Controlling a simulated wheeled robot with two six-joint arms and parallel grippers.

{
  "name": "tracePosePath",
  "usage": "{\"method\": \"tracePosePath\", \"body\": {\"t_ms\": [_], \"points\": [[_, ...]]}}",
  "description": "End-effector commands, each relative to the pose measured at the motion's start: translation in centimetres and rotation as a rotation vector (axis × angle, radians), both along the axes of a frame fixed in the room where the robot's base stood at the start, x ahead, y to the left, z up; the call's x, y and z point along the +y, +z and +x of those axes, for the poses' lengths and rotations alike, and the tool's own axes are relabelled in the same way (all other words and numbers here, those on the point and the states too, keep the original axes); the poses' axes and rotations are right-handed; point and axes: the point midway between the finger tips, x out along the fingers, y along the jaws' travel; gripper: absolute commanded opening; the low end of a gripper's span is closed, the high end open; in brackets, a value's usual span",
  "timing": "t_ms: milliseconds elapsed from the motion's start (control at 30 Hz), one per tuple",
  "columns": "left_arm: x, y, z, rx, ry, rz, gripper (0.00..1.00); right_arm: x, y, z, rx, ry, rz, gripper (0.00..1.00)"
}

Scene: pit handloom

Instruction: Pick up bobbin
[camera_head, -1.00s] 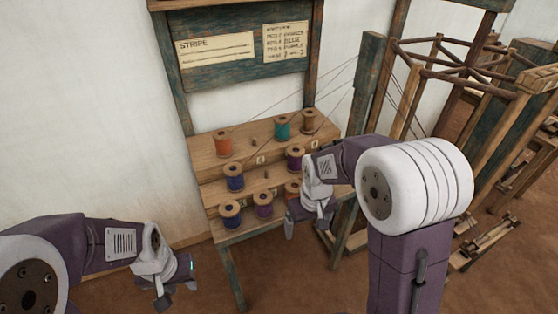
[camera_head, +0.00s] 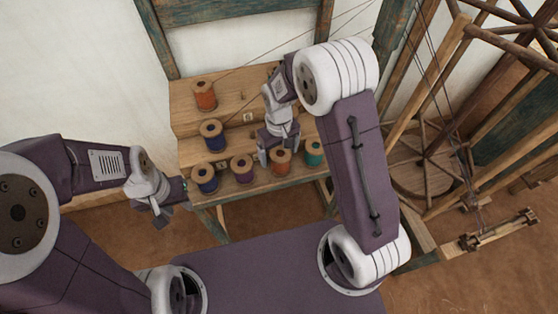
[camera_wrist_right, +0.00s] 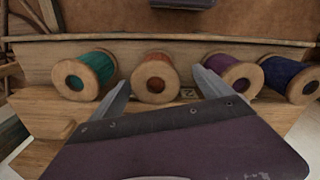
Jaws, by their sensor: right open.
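Wooden bobbins stand on a stepped rack. On the lowest step in the head view are a blue bobbin (camera_head: 206,178), a purple one (camera_head: 243,169), an orange one (camera_head: 280,160) and a teal one (camera_head: 314,153). Higher up are another blue bobbin (camera_head: 212,135) and another orange one (camera_head: 205,96). My right gripper (camera_head: 263,150) is low over the rack by the front row. In the right wrist view its open fingers (camera_wrist_right: 161,82) point to either side of the orange bobbin (camera_wrist_right: 156,80); contact is unclear. My left gripper (camera_head: 163,212) hangs left of the rack, its jaws too small to judge.
The rack's wooden steps (camera_head: 185,118) have bare space between bobbins. In the right wrist view, the teal (camera_wrist_right: 84,77) and purple (camera_wrist_right: 231,75) bobbins stand close beside the fingers. A wooden reel frame (camera_head: 460,150) stands at the right. My right arm hides part of the rack.

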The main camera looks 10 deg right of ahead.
Motion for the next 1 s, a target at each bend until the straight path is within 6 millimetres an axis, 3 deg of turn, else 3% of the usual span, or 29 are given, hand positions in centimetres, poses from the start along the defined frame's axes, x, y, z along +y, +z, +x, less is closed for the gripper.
{"method": "tracePosePath", "body": {"t_ms": [267,500,767,867,1000], "points": [[0.0,0.1,0.0,0.000,0.000,0.000,0.36,0.0,-1.9,0.0,0.000,-0.001,0.000,0.90],[0.0,0.2,0.0,0.000,0.000,0.000,0.36,0.0,-6.1,-0.1,0.000,-0.001,0.000,0.90],[0.0,0.2,0.0,0.000,0.000,0.000,0.36,0.0,-6.6,0.0,-0.003,-0.001,0.001,0.90],[0.0,0.2,0.0,0.000,0.000,0.000,0.36,0.0,-6.6,0.0,-0.003,-0.001,0.001,0.68],[0.0,0.2,0.0,0.000,0.000,0.000,0.36,0.0,-6.6,0.0,-0.003,-0.001,0.001,0.29]]}}
